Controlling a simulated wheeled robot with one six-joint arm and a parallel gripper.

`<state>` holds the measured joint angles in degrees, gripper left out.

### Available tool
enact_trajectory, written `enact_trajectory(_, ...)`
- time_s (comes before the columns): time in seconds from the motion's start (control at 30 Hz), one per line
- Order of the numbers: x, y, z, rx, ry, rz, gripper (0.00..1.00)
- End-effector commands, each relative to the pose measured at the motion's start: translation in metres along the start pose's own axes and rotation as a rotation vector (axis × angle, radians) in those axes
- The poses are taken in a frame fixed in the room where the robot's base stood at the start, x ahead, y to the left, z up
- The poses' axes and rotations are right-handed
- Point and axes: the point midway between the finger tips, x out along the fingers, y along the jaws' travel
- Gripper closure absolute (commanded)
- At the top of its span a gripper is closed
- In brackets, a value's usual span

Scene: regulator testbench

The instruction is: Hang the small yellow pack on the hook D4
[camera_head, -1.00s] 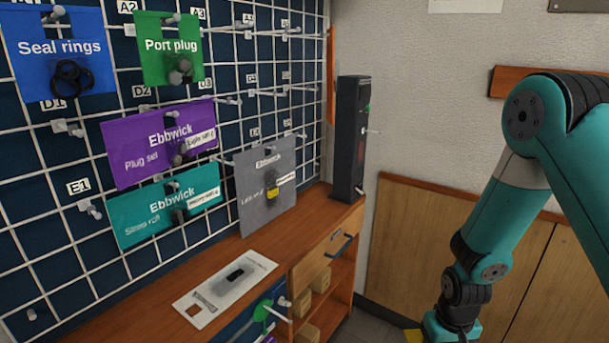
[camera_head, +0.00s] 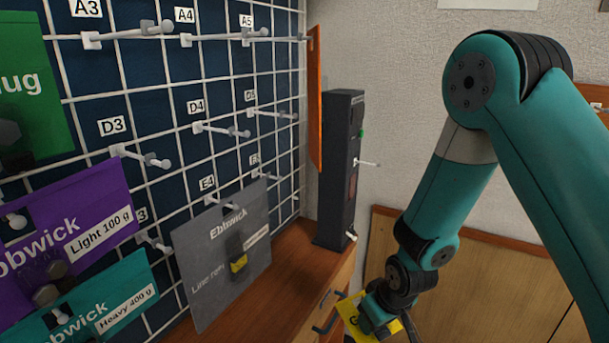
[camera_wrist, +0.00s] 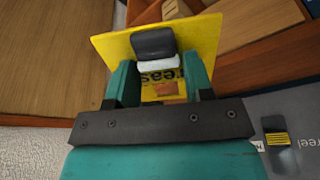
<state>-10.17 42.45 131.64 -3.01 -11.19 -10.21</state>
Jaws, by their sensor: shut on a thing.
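The small yellow pack (camera_wrist: 113,46) is in my gripper (camera_wrist: 160,82), which is shut on it in the wrist view. A dark grey block with a pale lower edge shows on the pack's face between the fingers. In the head view the yellow pack (camera_head: 354,318) shows at the bottom, partly hidden by my gripper (camera_head: 378,318). It is low and to the right of the grid. The hook D4 (camera_head: 222,130) sticks out from the wire grid below its D4 label (camera_head: 196,106). It looks empty. The pack is well apart from it.
A grey Ebbwick pack (camera_head: 215,275) hangs right below D4, around E4. Purple (camera_head: 90,205) and teal (camera_head: 125,290) packs hang at the left. A dark upright box (camera_head: 338,170) stands on the wooden bench (camera_head: 285,285). An orange panel (camera_head: 315,100) edges the grid.

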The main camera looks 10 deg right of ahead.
Motion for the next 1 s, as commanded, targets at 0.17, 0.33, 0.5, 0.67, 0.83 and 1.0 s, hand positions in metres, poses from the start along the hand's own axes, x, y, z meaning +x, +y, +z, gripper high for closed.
enact_trajectory(0.17,-0.088,-0.052,-0.065,-0.256,0.358,-0.135,0.77)
enact_trajectory(0.33,-0.171,-0.091,-0.114,-0.386,0.675,-0.293,0.77)
enact_trajectory(0.5,-0.245,-0.116,-0.147,-0.414,0.895,-0.392,0.77)
enact_trajectory(0.67,-0.287,-0.125,-0.163,-0.400,1.000,-0.422,0.77)
enact_trajectory(0.83,-0.300,-0.129,-0.168,-0.392,1.033,-0.430,0.77)
enact_trajectory(1.0,-0.299,-0.132,-0.173,-0.391,1.032,-0.431,0.77)
